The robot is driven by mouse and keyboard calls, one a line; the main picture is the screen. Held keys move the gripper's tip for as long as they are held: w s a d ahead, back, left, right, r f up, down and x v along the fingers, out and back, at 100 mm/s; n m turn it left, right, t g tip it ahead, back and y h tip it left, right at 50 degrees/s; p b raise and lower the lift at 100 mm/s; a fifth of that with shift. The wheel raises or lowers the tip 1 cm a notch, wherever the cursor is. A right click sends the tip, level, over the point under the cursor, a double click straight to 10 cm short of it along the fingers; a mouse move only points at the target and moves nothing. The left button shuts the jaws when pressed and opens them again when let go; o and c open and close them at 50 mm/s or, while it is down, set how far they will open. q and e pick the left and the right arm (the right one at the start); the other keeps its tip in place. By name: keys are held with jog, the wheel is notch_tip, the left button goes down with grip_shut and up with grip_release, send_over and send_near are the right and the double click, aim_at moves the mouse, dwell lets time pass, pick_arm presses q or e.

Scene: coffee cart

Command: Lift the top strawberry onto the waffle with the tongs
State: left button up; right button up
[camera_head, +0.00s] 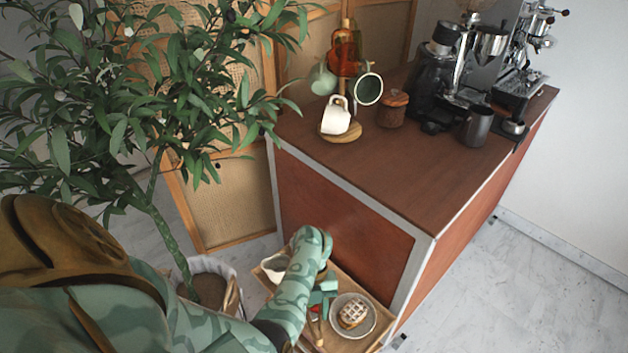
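The waffle (352,314) lies on a round plate (369,325) on a low wooden tray (350,284) beside the counter's front. My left arm reaches down over the tray. My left gripper (320,299) is just left of the plate, partly hidden by the arm. Its fingers are too small to show whether they are open or shut. A small red patch (314,313) shows just below the gripper; I cannot tell whether it is a strawberry or part of the tongs. The tongs cannot be made out clearly. My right gripper is not in view.
A white vessel (273,267) stands at the tray's back left. The brown counter (385,190) rises right behind the tray, with a white mug (336,118) and coffee machines (450,85). A potted plant (207,288) stands left. Floor at right is clear.

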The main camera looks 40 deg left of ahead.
pick_arm(q)
jog(key=shift+f, duration=0.15)
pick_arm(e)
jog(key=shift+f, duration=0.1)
